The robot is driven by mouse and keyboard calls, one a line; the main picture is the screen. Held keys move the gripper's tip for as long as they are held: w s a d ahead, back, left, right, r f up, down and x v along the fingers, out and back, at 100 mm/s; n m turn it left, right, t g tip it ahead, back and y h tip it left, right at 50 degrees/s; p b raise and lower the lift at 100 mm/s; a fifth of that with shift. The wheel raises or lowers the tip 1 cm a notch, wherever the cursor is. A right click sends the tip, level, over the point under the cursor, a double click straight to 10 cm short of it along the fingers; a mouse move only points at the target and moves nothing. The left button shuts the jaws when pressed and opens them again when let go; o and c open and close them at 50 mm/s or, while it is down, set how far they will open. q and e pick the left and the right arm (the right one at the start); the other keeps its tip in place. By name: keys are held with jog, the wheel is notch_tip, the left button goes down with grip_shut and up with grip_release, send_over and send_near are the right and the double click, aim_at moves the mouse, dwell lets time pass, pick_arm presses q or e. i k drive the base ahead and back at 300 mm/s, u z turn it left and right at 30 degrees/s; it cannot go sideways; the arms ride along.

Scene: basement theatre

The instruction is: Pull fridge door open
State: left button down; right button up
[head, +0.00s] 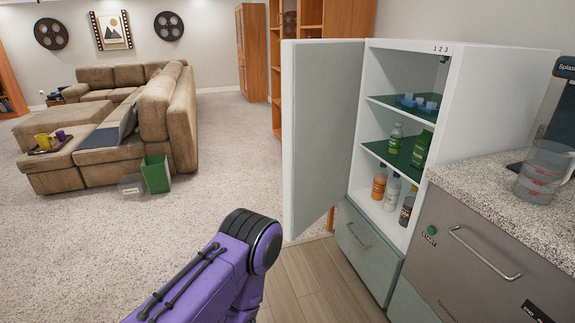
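The white fridge (485,95) stands right of centre, marked "1 2 3" on its top front edge. Its door (322,125) is swung wide open to the left, and the interior is exposed. Green shelves (375,149) hold a blue tray (417,105) and several bottles, among them a green one (394,139) and an orange one (379,184). A purple arm of mine comes in from the bottom, left of the door, and appears apart from it. Neither of my grippers shows. The outer face of the door and its handle are hidden.
A speckled counter (515,222) with a measuring jug (543,172) is at the right, above a drawer with a handle (485,254). A grey-green drawer (362,245) is under the fridge. A green bin (156,174) stands by the sofa (165,115).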

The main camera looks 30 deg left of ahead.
aim_at(321, 78)
jog(key=u, duration=0.6)
jog(key=i, duration=1.4)
jog(key=z, duration=0.6)
